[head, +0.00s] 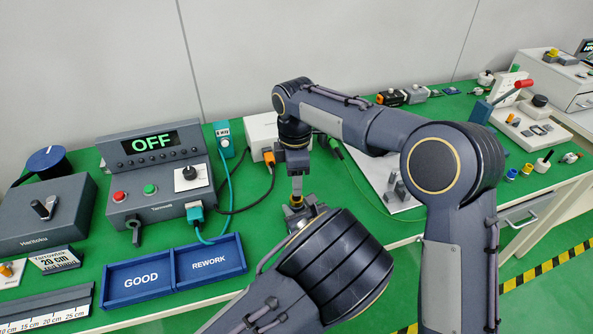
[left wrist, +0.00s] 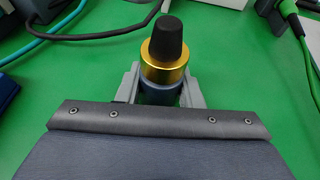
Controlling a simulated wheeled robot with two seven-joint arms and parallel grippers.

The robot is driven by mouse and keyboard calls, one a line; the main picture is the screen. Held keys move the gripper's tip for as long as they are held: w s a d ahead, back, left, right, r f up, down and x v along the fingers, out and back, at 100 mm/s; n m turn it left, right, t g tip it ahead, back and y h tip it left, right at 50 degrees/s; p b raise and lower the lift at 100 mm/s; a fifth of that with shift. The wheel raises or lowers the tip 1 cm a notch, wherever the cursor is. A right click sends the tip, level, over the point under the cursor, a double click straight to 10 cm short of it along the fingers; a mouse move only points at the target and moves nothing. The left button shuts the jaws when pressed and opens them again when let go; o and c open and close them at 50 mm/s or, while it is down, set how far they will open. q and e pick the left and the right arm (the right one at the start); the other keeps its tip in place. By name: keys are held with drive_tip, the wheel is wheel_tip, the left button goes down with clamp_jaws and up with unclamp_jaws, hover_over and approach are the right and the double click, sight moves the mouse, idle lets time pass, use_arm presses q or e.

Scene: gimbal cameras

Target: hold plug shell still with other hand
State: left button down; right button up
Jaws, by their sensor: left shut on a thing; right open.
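My left gripper (head: 301,213) is low over the green bench, with its jaws largely hidden behind its own wrist. In the left wrist view its grey fingers (left wrist: 161,84) are shut on the plug shell (left wrist: 164,66), one finger on each side. The part has a black tapered top, a gold ring and a dark blue-grey lower body. It stands roughly upright; its lower end is hidden. In the head view only a little gold of it shows. My right gripper (head: 297,183) points down just above the left one, open. Whether it touches the part cannot be told.
Blue GOOD (head: 138,300) and REWORK (head: 236,269) trays lie to the left. Behind them stands a tester (head: 122,152) reading OFF, with teal and black cables. A white box (head: 262,127) is behind my grippers. A white board (head: 372,178) lies to their right.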

sight(296, 207)
drive_tip(key=n, duration=0.3)
drive_tip(key=r+n, duration=0.1)
drive_tip(key=n, duration=0.2)
drive_tip(key=shift+w+d+r+n, duration=0.15)
drive_tip(key=shift+r+n, duration=0.05)
drive_tip(key=shift+n, duration=0.2)
drive_tip(key=shift+f, duration=4.05)
